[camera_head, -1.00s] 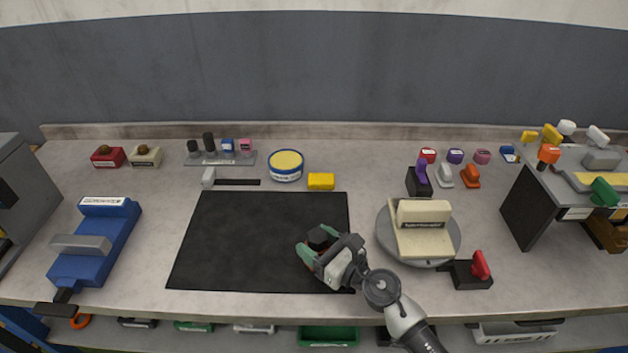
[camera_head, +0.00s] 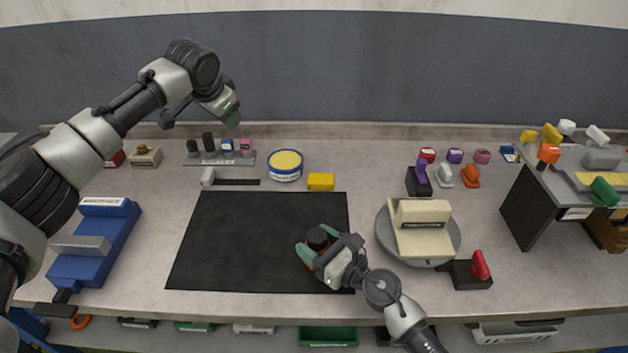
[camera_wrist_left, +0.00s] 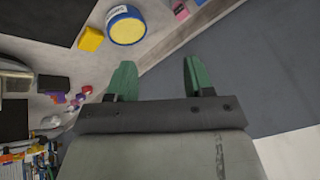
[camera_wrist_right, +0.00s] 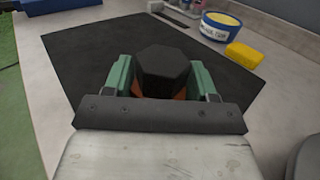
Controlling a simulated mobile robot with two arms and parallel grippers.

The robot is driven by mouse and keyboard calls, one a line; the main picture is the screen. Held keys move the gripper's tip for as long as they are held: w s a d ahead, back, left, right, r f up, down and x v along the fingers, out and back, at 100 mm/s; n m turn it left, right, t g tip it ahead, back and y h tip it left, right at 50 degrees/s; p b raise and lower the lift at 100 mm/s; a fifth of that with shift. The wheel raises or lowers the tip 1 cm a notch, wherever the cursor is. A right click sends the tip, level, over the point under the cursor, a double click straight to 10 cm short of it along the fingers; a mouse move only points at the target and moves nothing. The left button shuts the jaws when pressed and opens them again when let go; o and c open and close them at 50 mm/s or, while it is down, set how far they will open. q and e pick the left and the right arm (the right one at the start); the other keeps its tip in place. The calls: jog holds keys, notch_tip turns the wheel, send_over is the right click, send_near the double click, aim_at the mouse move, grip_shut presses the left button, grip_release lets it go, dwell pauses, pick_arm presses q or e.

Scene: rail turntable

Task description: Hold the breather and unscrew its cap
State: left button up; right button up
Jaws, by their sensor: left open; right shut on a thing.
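The breather has a black hexagonal cap (camera_head: 318,236) on top and an orange-red body (camera_head: 309,256). It stands near the front right part of the black mat (camera_head: 235,235). My right gripper (camera_head: 316,251) is shut on the breather's body, below the cap. In the right wrist view the cap (camera_wrist_right: 163,70) shows between the green fingers, with a strip of the orange body (camera_wrist_right: 180,94) under it. My left gripper (camera_head: 233,120) is raised above the back of the bench, far from the breather. In the left wrist view its fingers (camera_wrist_left: 156,80) are apart and empty.
A round blue-and-white tin (camera_head: 286,166) and a yellow block (camera_head: 321,181) stand behind the mat. A round turntable (camera_head: 450,245) carrying a cream block lies right of the mat. A blue device (camera_head: 120,235) lies to its left. Most of the mat is bare.

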pick_arm(q)
jog(key=s+d+f+g, duration=0.4)
jog(key=s+d, duration=0.5)
jog(key=d, duration=0.4)
jog(key=g, duration=0.4)
send_near(316, 235)
jog(key=shift+m, duration=0.3)
jog(key=f, duration=0.3)
jog(key=s+f, duration=0.1)
jog(key=f, duration=0.5)
jog(key=shift+s+d+f, duration=0.2)
jog(key=shift+s+d, duration=0.1)
jog(key=shift+s, duration=0.1)
jog(key=c, duration=0.5)
jog(key=n, duration=0.3)
jog(key=shift+t, duration=0.3)
jog(key=shift+c, duration=0.3)
jog(key=shift+n+h, duration=0.3)
jog(key=shift+n, duration=0.5)
jog(key=shift+c, duration=0.9)
jog(key=shift+n, duration=0.7)
